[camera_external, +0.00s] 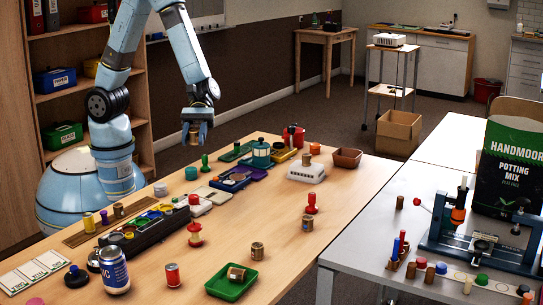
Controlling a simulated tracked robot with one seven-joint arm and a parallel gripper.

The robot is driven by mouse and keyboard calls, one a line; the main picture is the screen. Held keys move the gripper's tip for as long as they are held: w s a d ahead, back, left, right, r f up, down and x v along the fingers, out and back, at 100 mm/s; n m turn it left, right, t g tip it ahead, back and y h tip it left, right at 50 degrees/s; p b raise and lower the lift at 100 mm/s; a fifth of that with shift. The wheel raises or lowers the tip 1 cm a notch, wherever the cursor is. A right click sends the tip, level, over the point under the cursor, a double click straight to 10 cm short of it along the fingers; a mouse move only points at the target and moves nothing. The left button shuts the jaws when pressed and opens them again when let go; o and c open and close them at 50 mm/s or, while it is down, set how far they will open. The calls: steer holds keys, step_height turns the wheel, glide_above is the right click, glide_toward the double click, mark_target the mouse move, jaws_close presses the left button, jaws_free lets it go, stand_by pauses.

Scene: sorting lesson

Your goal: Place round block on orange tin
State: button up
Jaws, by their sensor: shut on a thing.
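My gripper (197,127) hangs fingers down above the far left side of the wooden table. It is shut on a small brownish block (194,138), mostly hidden between the fingers. The block looks rounded, but it is too small to be sure. Below and to the left of it, a long dark rack (145,237) holds several small round coloured tins. One tin in it looks orange (128,234), though the colours are hard to tell at this size. The held block is well above the table and apart from the rack.
A white box (306,172) and brown tray (347,158) are farther back.

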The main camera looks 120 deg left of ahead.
steer(key=shift+a+f+m+g, duration=0.3)
steer(key=shift+f+g, duration=0.05)
steer(key=shift+g, duration=0.05)
steer(key=s+a+f+m+g, duration=0.2)
steer(key=a+f+m+g, duration=0.7)
steer(key=a+g, duration=0.35)
step_height(320, 180, up, 11)
steer(key=m+t+y, duration=0.6)
steer(key=m+y, duration=1.9)
steer(key=m, duration=0.7)
glide_above(315, 149)
steer(key=s+a, duration=0.1)
steer(key=a, duration=0.3)
steer(key=shift+t, duration=0.25)
step_height(315, 149, down, 16)
steer(key=shift+d+f, duration=0.1)
steer(key=shift+f, duration=2.45)
